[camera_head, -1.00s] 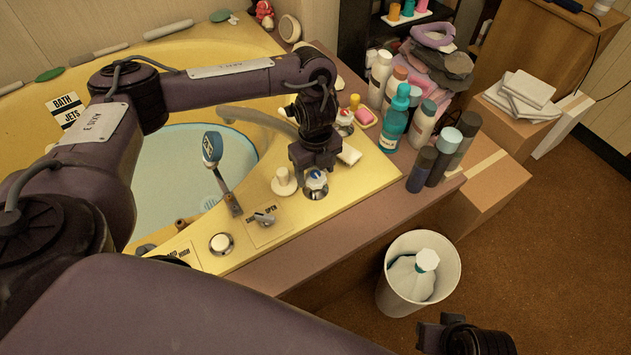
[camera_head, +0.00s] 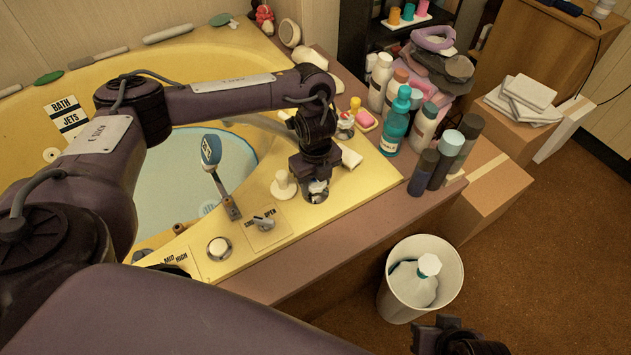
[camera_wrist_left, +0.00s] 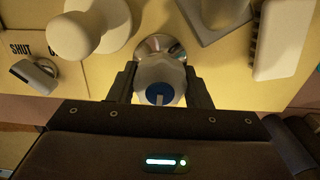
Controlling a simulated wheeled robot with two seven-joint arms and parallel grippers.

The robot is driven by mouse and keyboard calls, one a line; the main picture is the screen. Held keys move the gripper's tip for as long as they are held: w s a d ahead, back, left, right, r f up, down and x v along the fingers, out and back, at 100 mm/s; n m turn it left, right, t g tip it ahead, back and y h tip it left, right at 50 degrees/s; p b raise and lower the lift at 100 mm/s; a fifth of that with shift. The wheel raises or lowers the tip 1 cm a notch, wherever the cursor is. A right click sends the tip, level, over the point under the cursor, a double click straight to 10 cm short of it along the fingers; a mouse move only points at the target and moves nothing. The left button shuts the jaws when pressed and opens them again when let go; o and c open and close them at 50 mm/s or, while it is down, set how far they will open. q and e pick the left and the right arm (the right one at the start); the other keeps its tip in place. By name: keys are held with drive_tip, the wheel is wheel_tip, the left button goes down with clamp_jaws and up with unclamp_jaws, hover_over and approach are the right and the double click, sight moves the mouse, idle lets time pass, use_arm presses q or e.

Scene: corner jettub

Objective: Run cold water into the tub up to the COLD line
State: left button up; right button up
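The cold knob, a pale tap handle with a blue cap (camera_wrist_left: 160,92), stands on the yellow tub deck. My left gripper (camera_head: 318,188) is down over it, mostly hiding it in the head view. In the left wrist view its fingers (camera_wrist_left: 161,85) stand on either side of the knob, very close; whether they press on it I cannot tell. The yellow tub (camera_head: 185,60) has a pale blue interior (camera_head: 180,165); the water level and a COLD line cannot be made out. The spout (camera_head: 255,122) is partly behind my left arm. My right gripper (camera_head: 455,338) is at the bottom edge, its jaws unclear.
A SHUT/OPEN lever (camera_head: 264,223), a round button (camera_head: 219,248), a cream peg (camera_head: 283,185) and an upright blue-and-white paddle (camera_head: 211,150) stand near the gripper. Another tap (camera_head: 346,121) is behind it. Bottles (camera_head: 396,122) crowd the right; a bin (camera_head: 421,305) stands on the floor.

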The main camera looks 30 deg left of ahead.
use_arm(q)
drive_tip(key=shift+c, duration=1.3)
drive_tip(key=n+p, duration=0.1)
drive_tip(key=p, duration=0.1)
drive_tip(key=n+p, duration=0.1)
drive_tip(key=shift+r+n+p, duration=0.25)
drive_tip(key=shift+n+p, duration=0.15)
drive_tip(key=shift+f+n+p, duration=0.2)
drive_tip(key=shift+n+p, duration=0.25)
drive_tip(key=shift+n, duration=0.15)
drive_tip(key=shift+f+m+b, duration=0.15)
drive_tip(key=shift+m+b, duration=0.35)
drive_tip(key=shift+m, duration=1.6)
drive_tip(key=o, duration=0.9)
